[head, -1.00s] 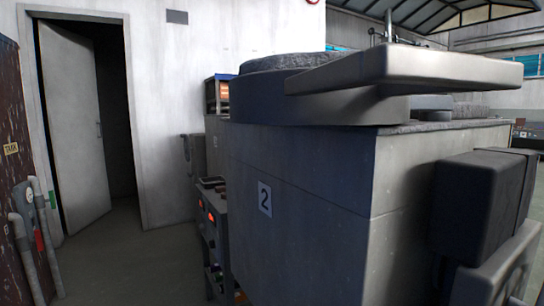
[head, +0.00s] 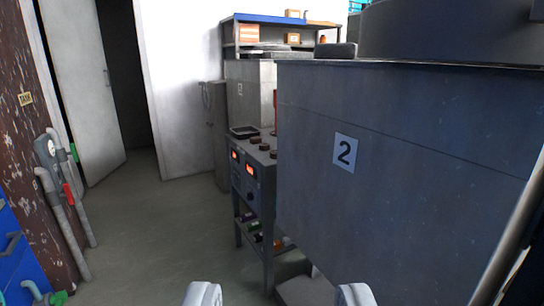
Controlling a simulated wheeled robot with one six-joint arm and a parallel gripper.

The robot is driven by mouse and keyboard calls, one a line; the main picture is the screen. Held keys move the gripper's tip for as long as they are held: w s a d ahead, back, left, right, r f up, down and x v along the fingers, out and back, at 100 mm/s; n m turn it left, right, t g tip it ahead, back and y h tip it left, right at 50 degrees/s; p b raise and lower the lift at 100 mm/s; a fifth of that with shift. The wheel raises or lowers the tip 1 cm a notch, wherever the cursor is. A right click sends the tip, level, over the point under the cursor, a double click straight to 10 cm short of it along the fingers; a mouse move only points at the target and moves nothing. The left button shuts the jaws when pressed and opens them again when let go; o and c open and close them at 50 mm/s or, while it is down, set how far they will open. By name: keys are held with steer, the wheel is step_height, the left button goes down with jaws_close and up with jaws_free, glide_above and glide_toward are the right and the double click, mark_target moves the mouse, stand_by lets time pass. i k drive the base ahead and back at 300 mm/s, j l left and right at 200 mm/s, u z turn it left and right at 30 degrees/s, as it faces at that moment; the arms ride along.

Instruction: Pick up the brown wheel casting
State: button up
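I cannot make out a brown wheel casting in this view. My gripper (head: 278,293) shows only as two pale fingertips at the bottom edge. They are wide apart with nothing seen between them. Beyond them are the floor and the foot of a control stand.
A large grey furnace marked 2 (head: 420,190) fills the right side. The control stand (head: 252,185) with red displays is beside it, and a shelf unit (head: 228,36) stands behind. Pipes with a gauge (head: 62,190) stand at left. Floor (head: 160,230) is clear toward the open door (head: 85,85).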

mark_target(273, 153)
steer(key=i+j+z, duration=0.1)
steer(key=i+j, duration=0.4)
steer(key=i, duration=0.3)
steer(key=i+j+z, duration=0.1)
steer(key=i+j, duration=0.45)
steer(key=i, duration=0.2)
steer(key=i+j, duration=0.6)
steer(key=i, duration=0.15)
steer(key=l+z, duration=0.05)
